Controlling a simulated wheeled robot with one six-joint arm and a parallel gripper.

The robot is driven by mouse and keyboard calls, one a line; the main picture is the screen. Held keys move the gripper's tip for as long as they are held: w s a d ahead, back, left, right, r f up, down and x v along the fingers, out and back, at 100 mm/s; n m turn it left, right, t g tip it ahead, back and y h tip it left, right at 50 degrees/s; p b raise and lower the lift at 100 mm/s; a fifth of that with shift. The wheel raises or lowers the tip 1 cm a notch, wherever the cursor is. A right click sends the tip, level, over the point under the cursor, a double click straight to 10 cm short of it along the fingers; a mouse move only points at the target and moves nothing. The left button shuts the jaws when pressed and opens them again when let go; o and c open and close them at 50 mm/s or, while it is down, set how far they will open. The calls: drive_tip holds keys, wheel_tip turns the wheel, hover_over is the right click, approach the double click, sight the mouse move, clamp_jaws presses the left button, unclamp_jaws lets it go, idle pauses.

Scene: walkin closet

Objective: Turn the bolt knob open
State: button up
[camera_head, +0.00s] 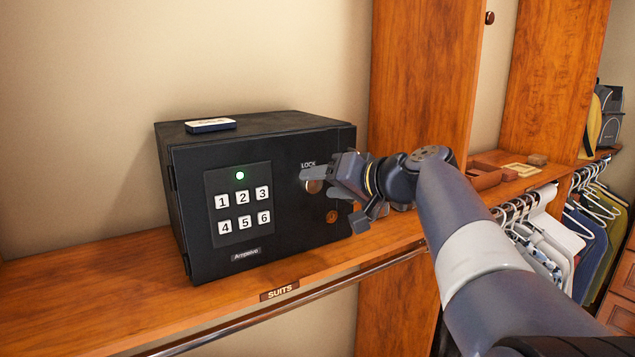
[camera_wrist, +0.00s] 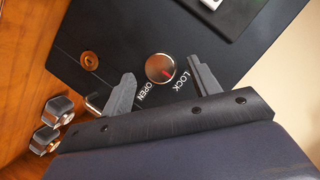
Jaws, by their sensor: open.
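A black safe (camera_head: 285,235) stands on a wooden shelf, with a number keypad (camera_head: 240,204) and a lit green light on its front. Its round bolt knob (camera_wrist: 160,68) shows in the wrist view between the words OPEN and LOCK, with a red mark on the side toward LOCK. In the head view the knob (camera_head: 314,186) is partly hidden by a finger. My gripper (camera_wrist: 163,82) is open, with one finger on each side of the knob. A gap shows between the knob and each finger in the wrist view; I cannot tell how deep the fingers reach.
A small orange-brown round fitting (camera_head: 332,217) is below the knob on the safe's front. A small dark box (camera_head: 210,125) lies on top of the safe. A wooden upright (camera_head: 420,80) stands right of the safe. Hanging clothes (camera_head: 540,245) are farther right. The shelf (camera_head: 90,285) left of the safe is clear.

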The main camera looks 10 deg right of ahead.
drive_tip(key=shift+w+a+f, duration=0.2)
drive_tip(key=shift+w+a, duration=0.15)
drive_tip(key=shift+w, duration=0.2)
drive_tip(key=shift+c, duration=0.6)
drive_tip(key=c, duration=0.9)
drive_tip(key=shift+o, duration=0.2)
